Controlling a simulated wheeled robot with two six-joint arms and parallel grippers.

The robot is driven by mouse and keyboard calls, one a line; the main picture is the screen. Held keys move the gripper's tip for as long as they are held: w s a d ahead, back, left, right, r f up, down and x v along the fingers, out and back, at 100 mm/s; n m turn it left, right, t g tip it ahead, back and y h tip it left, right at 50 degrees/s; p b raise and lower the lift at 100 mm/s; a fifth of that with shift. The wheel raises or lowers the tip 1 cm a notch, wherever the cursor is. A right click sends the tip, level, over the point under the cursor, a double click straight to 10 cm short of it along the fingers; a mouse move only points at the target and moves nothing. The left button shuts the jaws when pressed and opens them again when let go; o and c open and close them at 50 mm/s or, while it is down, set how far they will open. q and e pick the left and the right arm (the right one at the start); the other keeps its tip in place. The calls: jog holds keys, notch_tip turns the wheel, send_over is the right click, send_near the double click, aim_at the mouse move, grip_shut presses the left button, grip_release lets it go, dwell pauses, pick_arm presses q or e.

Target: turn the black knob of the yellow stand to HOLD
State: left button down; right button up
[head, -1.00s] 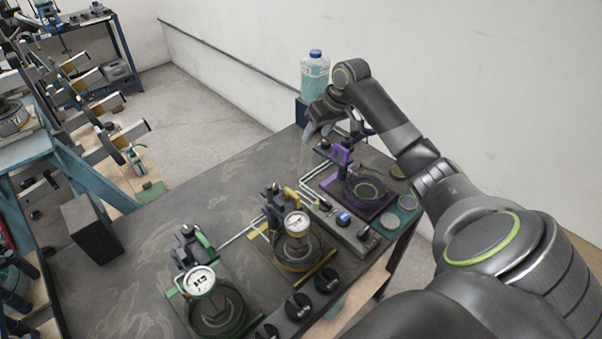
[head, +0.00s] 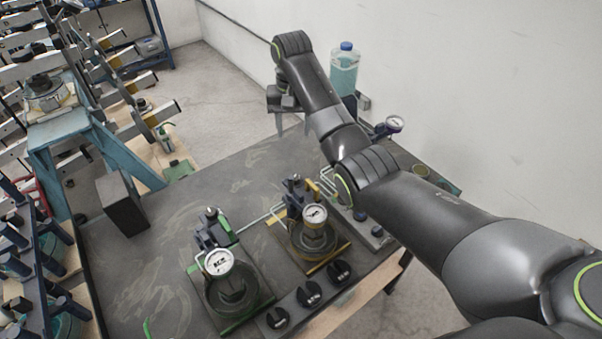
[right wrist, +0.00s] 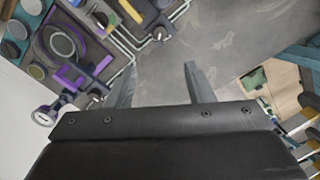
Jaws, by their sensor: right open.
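The yellow stand (head: 312,240) is on the dark table in the head view, with a round white gauge (head: 314,214) above its dark base. Black knobs sit in a row along the front edge: a left one (head: 277,317), a middle one (head: 309,295) and a right one (head: 340,270). The right one is closest to the yellow stand; I cannot read their marks. My right gripper (head: 281,104) is far behind the yellow stand, above the table's back edge. In the right wrist view its fingers (right wrist: 160,86) are apart and empty. My left gripper is out of view.
A green-edged stand (head: 230,290) is left of the yellow one. A purple stand (right wrist: 68,76) shows in the right wrist view; my right arm largely covers it in the head view. A bottle (head: 344,70) stands at the back. A dark block (head: 122,202) stands at left.

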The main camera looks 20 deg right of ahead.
jog(key=b, duration=0.5)
send_over(295, 176)
notch_tip(295, 176, down, 6)
notch_tip(295, 176, down, 11)
jog(key=p, duration=0.3)
jog(key=shift+s+a, duration=0.1)
jog(key=shift+s, duration=0.05)
jog(key=c, duration=1)
jog(key=shift+r+m+p, duration=0.15)
jog(key=shift+m+p, duration=0.9)
jog(key=shift+m, duration=0.15)
jog(key=shift+m+p, duration=0.3)
jog(key=shift+m, duration=0.8)
